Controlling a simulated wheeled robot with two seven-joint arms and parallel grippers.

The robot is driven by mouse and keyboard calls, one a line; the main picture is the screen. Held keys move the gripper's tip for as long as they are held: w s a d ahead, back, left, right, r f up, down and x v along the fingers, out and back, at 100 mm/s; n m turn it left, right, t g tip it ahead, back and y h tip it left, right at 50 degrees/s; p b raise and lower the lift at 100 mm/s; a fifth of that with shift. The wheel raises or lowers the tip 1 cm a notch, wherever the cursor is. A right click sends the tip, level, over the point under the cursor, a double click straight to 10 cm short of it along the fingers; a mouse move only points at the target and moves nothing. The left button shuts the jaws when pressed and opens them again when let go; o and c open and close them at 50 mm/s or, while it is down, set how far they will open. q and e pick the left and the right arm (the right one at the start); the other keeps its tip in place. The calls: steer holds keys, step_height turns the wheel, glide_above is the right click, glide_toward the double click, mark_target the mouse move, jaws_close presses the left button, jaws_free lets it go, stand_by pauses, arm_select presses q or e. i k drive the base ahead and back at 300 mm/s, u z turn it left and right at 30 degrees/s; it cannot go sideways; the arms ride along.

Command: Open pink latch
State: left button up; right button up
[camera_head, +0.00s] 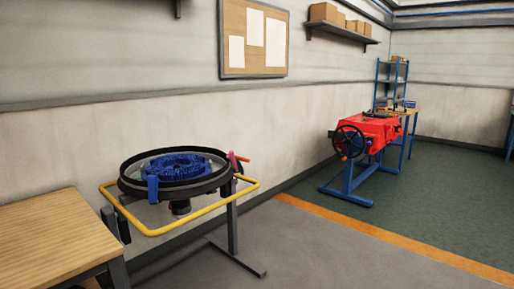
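A small pink latch (234,162) sits on the right side of a round black tank rim (178,188). A red-orange handle piece (244,158) sticks out to the right beside it. A blue latch or clip (152,189) hangs over the front left of the rim. A blue brush-like disc (178,166) lies inside the rim. The latch is small in the view, and I cannot tell whether it is open or shut. Neither of my grippers is in view.
A yellow rail (205,222) surrounds the tank on a dark stand. A wooden table (50,236) stands at the lower left. A red machine with a black handwheel (348,142) stands farther right. Grey floor (330,250) in front is clear.

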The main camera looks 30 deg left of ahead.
mark_target(231, 156)
steer(key=u, duration=0.1)
steer(key=i, duration=1.95)
steer(key=u, duration=0.6)
